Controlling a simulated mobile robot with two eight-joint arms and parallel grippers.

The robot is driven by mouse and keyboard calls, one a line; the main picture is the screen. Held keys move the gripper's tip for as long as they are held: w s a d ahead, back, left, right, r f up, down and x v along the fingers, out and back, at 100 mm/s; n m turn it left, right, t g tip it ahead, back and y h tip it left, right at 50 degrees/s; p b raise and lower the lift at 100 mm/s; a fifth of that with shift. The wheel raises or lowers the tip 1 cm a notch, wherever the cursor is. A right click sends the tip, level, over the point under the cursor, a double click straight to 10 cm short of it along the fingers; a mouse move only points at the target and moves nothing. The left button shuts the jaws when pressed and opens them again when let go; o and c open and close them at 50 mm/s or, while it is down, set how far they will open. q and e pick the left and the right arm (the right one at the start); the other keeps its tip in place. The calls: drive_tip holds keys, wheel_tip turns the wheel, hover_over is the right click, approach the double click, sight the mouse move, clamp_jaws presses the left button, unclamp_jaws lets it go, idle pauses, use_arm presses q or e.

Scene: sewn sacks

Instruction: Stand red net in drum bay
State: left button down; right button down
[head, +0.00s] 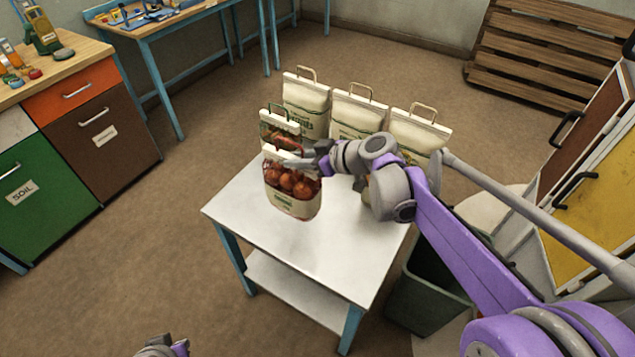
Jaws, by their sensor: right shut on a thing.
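The red net (293,184), a sack with red mesh, round reddish contents and a pale printed lower band, is at the near left part of the white table. My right gripper (301,161) comes in from the right and is shut on the red net near its top and red handle. The net hangs roughly upright over the table top; I cannot tell whether its base touches it. My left gripper (163,348) shows only partly at the bottom edge, its fingers unclear. I cannot make out which place is the drum bay.
Several pale sacks with handles (306,98) stand behind the net at the table's (265,228) far side. A dark green bin (425,295) stands right of the table. Drawer cabinets (95,135) are at left, a wooden pallet (545,50) at back right. The table's near part is clear.

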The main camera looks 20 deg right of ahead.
sight(298, 192)
drive_tip(key=shift+f+b, duration=0.6)
drive_tip(key=shift+f, duration=4.3)
drive_tip(key=c, duration=1.2)
unclamp_jaws()
drive_tip(key=shift+f, duration=0.15)
drive_tip(key=o, duration=0.5)
